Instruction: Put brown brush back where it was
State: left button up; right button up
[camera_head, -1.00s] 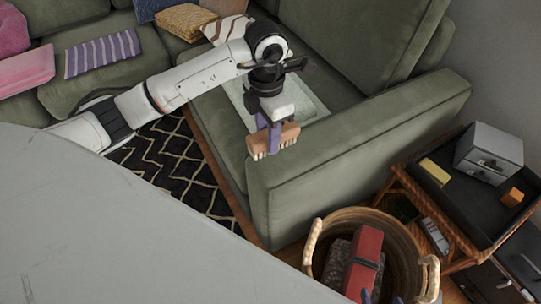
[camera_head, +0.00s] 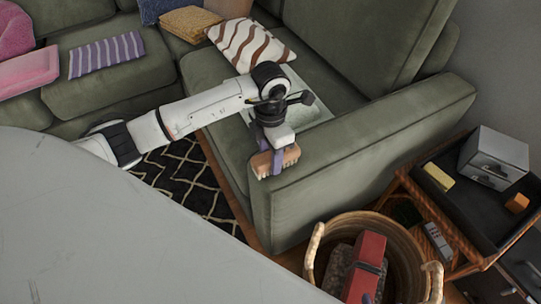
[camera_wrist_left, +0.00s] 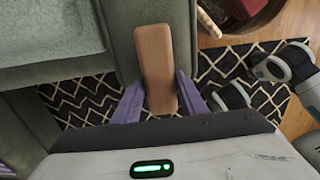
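The brown brush (camera_head: 278,161) is a wooden block with pale bristles on its underside. My left gripper (camera_head: 270,150) is shut on it, with a purple finger on each side. In the head view the brush shows at the front end of the sofa's armrest (camera_head: 370,145); whether it touches the armrest is unclear. In the left wrist view the brush (camera_wrist_left: 155,65) lies lengthwise between the purple fingers, its bristles hidden. Part of my right arm (camera_wrist_left: 285,68) shows at the right there, but its fingers are not clear.
A wicker basket (camera_head: 408,240) holding a red object (camera_head: 366,268) stands right of the armrest. A dark-topped side table (camera_head: 463,208) bears a grey box (camera_head: 493,158), a yellow block (camera_head: 438,176) and an orange block (camera_head: 517,203). A grey tabletop (camera_head: 110,230) fills the lower left.

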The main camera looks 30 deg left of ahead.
pick_arm(q)
jog(key=shift+o, duration=1.3)
notch_tip(320, 180, up, 12)
jog(key=shift+r+p, duration=0.2)
jog(key=shift+p, duration=0.2)
